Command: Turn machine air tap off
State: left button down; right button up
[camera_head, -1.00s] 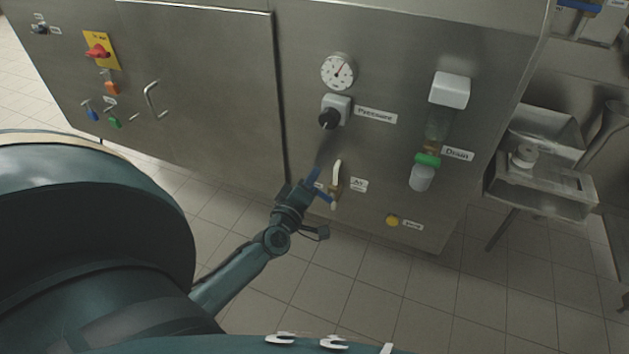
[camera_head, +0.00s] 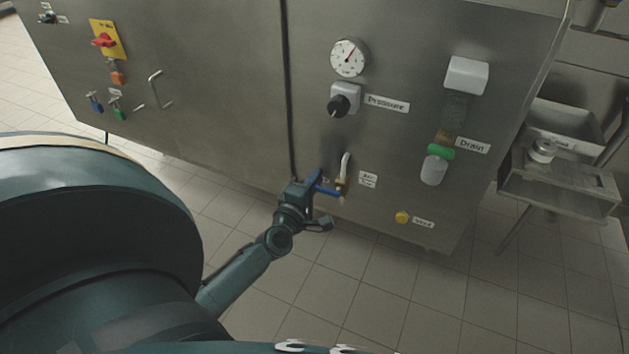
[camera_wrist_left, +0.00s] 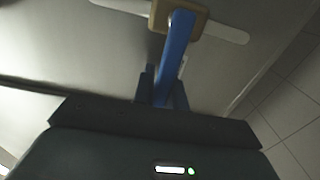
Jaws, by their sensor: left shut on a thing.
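The air tap (camera_head: 342,187) is on the lower front of the steel machine, beside the small label reading Air. It has a tan body, a white pipe (camera_head: 346,163) and a blue lever (camera_head: 328,191) that points left towards my gripper. My left gripper (camera_head: 317,186) is at the lever's free end and shut on it. In the left wrist view the blue lever (camera_wrist_left: 176,50) runs from the tan body (camera_wrist_left: 207,20) down between my fingers (camera_wrist_left: 163,92). The fingers hide the lever's end. My right gripper is not in view.
Above the tap are the black pressure knob (camera_head: 341,102) and a gauge (camera_head: 349,57). To the right are the green drain valve (camera_head: 440,151) and a yellow button (camera_head: 402,217). A steel stand (camera_head: 560,180) is at the far right. The tiled floor below is clear.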

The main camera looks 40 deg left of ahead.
pick_arm(q)
jog(key=shift+f, duration=0.1)
jog(key=c, duration=1.4)
grip_release()
jog(key=shift+c, duration=0.2)
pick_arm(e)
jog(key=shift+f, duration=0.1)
pick_arm(q)
jog(key=shift+s, duration=0.1)
jog(key=v, duration=1.3)
jog(key=shift+p, duration=0.45)
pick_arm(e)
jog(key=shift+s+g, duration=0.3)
pick_arm(q)
jog(key=shift+d, duration=0.1)
